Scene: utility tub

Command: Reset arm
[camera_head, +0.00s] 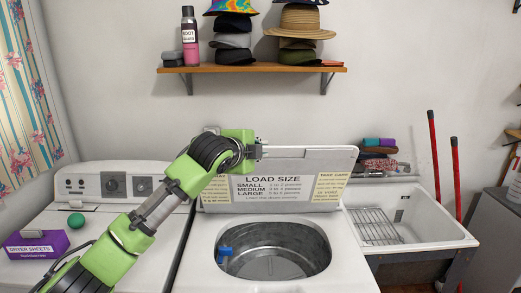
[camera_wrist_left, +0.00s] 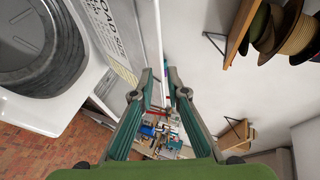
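My left arm (camera_head: 189,174) comes in from the left and reaches over the washer's raised lid (camera_head: 310,160). My left gripper is at the lid's upper left part in the head view, its fingertips not clear there. In the left wrist view the two fingers of the gripper (camera_wrist_left: 160,74) are apart. The thin pale edge of the lid runs up the picture between or just beyond them; I cannot tell if they touch it. The lid stands upright with a load size label. My right gripper is not in view.
A utility sink (camera_head: 425,235) stands at right. A shelf (camera_head: 240,69) with hats and a bottle is above.

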